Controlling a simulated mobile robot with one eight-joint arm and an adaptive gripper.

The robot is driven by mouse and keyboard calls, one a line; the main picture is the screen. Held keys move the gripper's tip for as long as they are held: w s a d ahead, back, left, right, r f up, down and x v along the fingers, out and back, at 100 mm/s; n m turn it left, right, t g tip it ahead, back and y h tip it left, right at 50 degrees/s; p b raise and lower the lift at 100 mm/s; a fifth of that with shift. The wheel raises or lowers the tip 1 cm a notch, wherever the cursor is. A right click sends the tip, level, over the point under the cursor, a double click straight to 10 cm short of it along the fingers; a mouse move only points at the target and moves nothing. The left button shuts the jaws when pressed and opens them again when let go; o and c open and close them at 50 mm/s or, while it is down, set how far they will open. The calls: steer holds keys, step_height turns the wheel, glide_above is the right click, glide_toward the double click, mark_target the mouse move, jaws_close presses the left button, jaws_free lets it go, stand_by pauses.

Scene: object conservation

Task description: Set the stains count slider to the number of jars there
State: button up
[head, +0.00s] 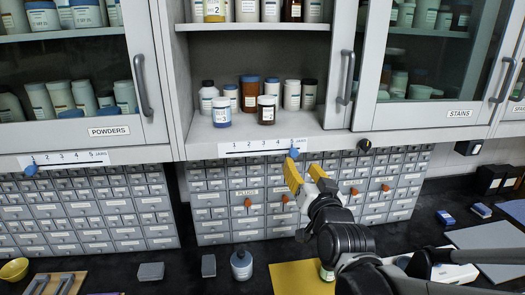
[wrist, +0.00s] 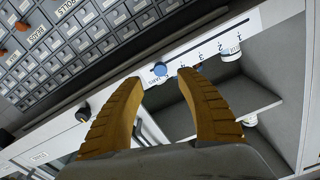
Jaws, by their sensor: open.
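The slider strip (head: 265,146), marked 1 to 5 and "jars", runs under the open middle cabinet. Its blue knob (head: 293,153) is at the 5 end; the knob also shows in the wrist view (wrist: 160,69). My gripper (head: 302,168) is open and empty just below and right of the knob in the head view. In the wrist view its fingertips (wrist: 160,77) sit either side of the knob, with no clear contact. Several jars stand on the middle shelf (head: 267,113). A "STAINS" label (head: 461,113) is on the right glass door; its link to this strip is unclear.
Another strip (head: 75,158) with a blue knob (head: 31,169) is under the powders cabinet. A black knob (head: 365,145) is right of my gripper. Small drawers (head: 230,195) with orange knobs line the wall below. A bottle (head: 241,265) and yellow mat (head: 290,280) are on the dark counter.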

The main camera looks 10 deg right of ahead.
mark_target(294, 155)
steer(key=w, duration=0.7)
steer(key=shift+w+b, duration=0.35)
steer(key=shift+w, duration=0.05)
steer(key=shift+s, duration=0.1)
jaws_close()
